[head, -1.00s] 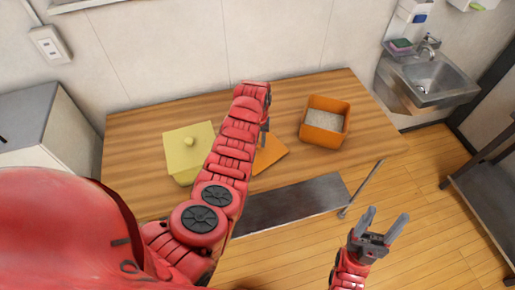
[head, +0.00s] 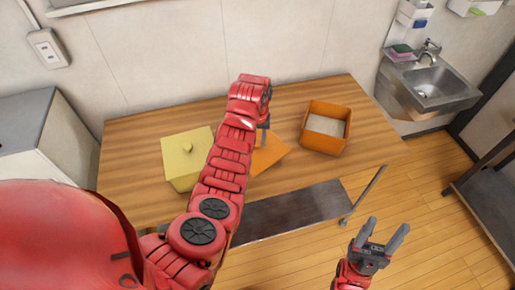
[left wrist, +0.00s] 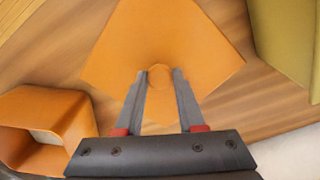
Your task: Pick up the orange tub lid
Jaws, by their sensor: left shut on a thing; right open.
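The orange tub lid (head: 268,153) lies flat on the wooden table, partly hidden by my left arm in the head view. In the left wrist view the lid (left wrist: 165,40) is a flat orange square with a round knob (left wrist: 160,76) between my fingertips. My left gripper (left wrist: 160,78) is shut on this knob. In the head view my left gripper (head: 264,135) points down over the lid, its fingertips mostly hidden. My right gripper (head: 380,238) is open and empty, off the table's front right side.
The open orange tub (head: 341,146) with pale contents stands right of the lid. A yellow lidded tub (head: 178,165) stands to the left. A sink (head: 440,85) is at the back right.

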